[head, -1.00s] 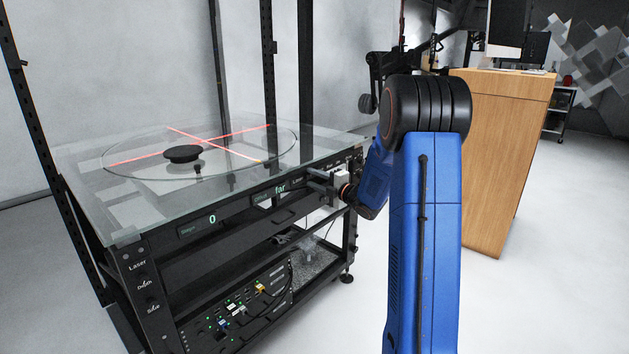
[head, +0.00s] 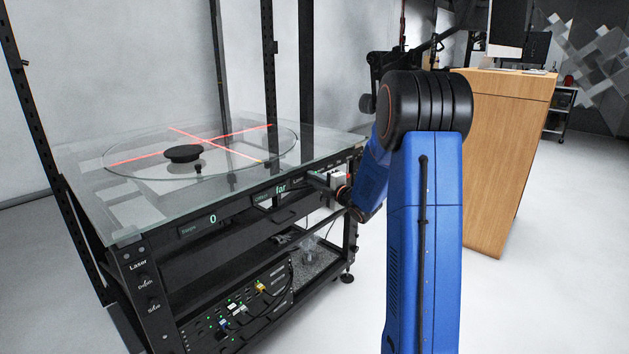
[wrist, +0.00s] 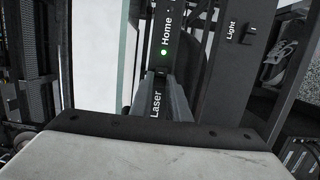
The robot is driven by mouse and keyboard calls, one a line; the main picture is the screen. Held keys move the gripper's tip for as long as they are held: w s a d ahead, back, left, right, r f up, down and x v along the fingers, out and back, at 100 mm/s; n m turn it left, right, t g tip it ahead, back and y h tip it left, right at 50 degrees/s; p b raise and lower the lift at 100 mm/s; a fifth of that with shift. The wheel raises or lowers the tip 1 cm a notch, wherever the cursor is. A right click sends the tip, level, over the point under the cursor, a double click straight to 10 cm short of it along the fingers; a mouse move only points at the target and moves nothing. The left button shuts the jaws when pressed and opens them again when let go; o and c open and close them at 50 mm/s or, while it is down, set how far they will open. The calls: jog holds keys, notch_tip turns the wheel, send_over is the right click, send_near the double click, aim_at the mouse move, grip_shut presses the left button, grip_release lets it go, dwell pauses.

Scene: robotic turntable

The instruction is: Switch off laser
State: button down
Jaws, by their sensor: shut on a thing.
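The red laser cross (head: 200,145) shows on the round glass disc of the turntable (head: 125,168) in the head view. On the front panel, the wrist view shows the white word Laser (wrist: 156,104) beside my gripper (wrist: 160,78). My gripper's fingers are closed at the panel by this label, on what appears to be the laser switch. The switch itself is hidden between the fingers. In the head view my gripper (head: 322,181) meets the panel near the table's right front corner, small and partly covered by my wrist.
The word Home (wrist: 166,28) with a lit green lamp (wrist: 164,53) lies beyond the fingers. A Light switch (wrist: 247,34) is to the right. A glass top covers the black frame. A wooden cabinet (head: 490,150) stands at the right, with open floor before it.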

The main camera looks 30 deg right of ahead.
jog(key=c, duration=1.7)
grip_release()
jog(key=s+d, duration=0.1)
jog(key=s, duration=0.4)
jog(key=s+d, duration=0.1)
jog(key=s, duration=0.5)
jog(key=s+d, duration=0.1)
jog(key=s, duration=0.5)
jog(key=shift+s, duration=0.1)
